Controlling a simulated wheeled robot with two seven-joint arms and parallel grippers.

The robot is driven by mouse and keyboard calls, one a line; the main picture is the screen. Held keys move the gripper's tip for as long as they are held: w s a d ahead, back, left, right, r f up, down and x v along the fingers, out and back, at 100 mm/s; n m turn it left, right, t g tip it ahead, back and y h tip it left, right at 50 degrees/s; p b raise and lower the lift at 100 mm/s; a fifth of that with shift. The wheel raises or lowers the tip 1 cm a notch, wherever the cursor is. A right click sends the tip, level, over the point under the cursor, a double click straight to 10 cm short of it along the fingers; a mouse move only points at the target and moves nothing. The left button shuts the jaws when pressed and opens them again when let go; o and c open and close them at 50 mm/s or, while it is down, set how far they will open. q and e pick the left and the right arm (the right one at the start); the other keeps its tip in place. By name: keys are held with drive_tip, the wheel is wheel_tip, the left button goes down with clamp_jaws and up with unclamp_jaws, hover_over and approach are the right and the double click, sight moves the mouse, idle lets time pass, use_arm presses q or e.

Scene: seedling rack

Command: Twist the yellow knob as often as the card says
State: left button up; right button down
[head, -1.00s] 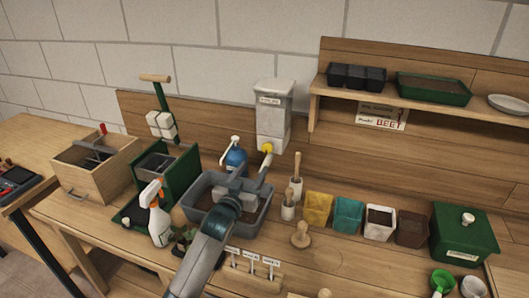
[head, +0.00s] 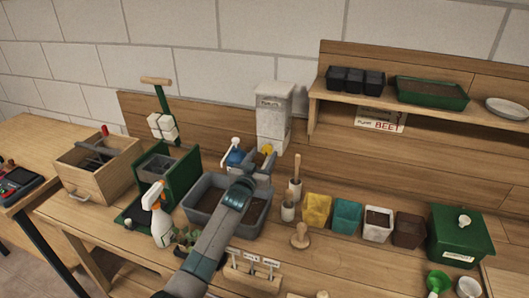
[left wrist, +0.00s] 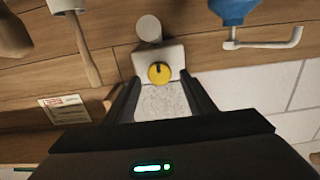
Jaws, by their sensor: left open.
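The yellow knob (head: 266,149) is on the lower front of a pale dispenser (head: 272,115) against the back board. In the left wrist view the knob (left wrist: 159,72) shows a dark mark on its face. My left gripper (head: 260,164) is open in front of the dispenser. In the wrist view its fingers (left wrist: 161,84) stand on either side of the knob, with gaps between; I cannot tell how far their tips reach along it. A card reading BEET (head: 380,120) is under the shelf; its smaller print is unreadable. My right gripper is out of view.
A blue bottle (head: 236,155) stands just left of the dispenser. A grey tub (head: 203,214) is below my left arm. Dibbers and several coloured pots, such as the yellow one (head: 317,209), stand to the right. A shelf (head: 322,89) overhangs the right side.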

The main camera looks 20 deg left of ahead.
use_arm(q)
drive_tip(key=shift+w, duration=0.85)
drive_tip(key=c, duration=1)
drive_tip(key=shift+m, duration=0.6)
drive_tip(key=m+b, duration=0.1)
drive_tip(key=m, duration=0.2)
drive_tip(key=shift+d+m, duration=0.1)
drive_tip(key=shift+m, duration=0.2)
drive_tip(key=m+b, duration=0.1)
drive_tip(key=m, duration=0.3)
drive_tip(key=shift+d+m, duration=0.1)
drive_tip(key=shift+m, duration=0.2)
drive_tip(key=m, duration=0.4)
drive_tip(key=shift+f+b, duration=0.1)
drive_tip(key=shift+b, duration=0.25)
drive_tip(key=shift+m, duration=2.2)
